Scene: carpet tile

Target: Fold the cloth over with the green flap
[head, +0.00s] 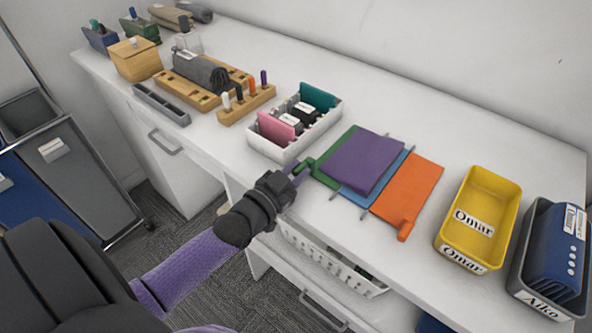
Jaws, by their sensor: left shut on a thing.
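The cloth lies on the white counter in coloured panels. Its green flap (330,167) shows at the left, partly covered by a purple panel (362,160). The purple panel lies over a blue panel (373,199), of which only the lower and right edges show. An orange flap (410,188) with a small tab at its lower corner lies spread out to the right. My left gripper (303,167) is at the cloth's left side, shut on the green flap's tab by the counter's front edge. The fingertips partly hide the tab. My right gripper is not in view.
A white divided tray (262,145) stands close behind and left of the cloth. A yellow bin (452,222) labelled Omar and a grey bin (515,271) labelled Aiko stand to the right. A white basket (320,258) sits below the counter. Counter behind the cloth is clear.

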